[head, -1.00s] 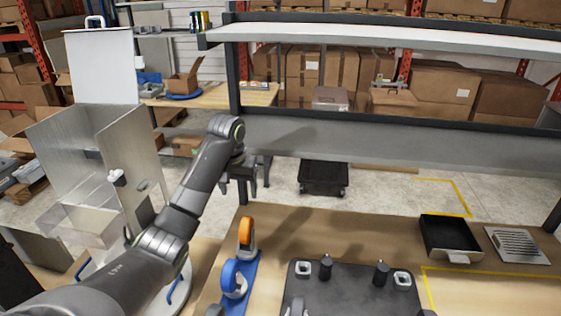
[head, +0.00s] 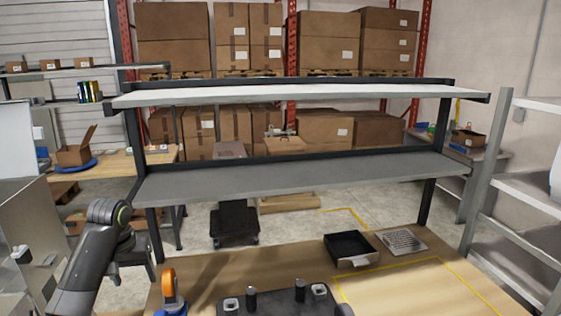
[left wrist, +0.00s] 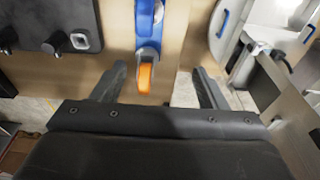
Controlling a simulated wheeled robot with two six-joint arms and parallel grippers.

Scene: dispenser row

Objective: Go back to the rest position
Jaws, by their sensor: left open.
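My left gripper (head: 133,262) is at the left of the head view, over the left end of the wooden table. In the left wrist view its two fingers (left wrist: 160,85) are spread apart with nothing between them. The blue and orange tape dispenser (left wrist: 148,30) lies beyond the fingertips in that view, apart from them. In the head view only the top of the dispenser (head: 170,290) shows at the bottom edge. My right gripper is not in view.
A two-tier grey shelf (head: 300,177) spans the table's back. A black tray (head: 351,249) and a slotted metal plate (head: 401,240) lie at the right. A dark plate with posts (head: 280,304) is at the bottom. A metal dispenser cabinet (head: 20,240) stands at the left edge.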

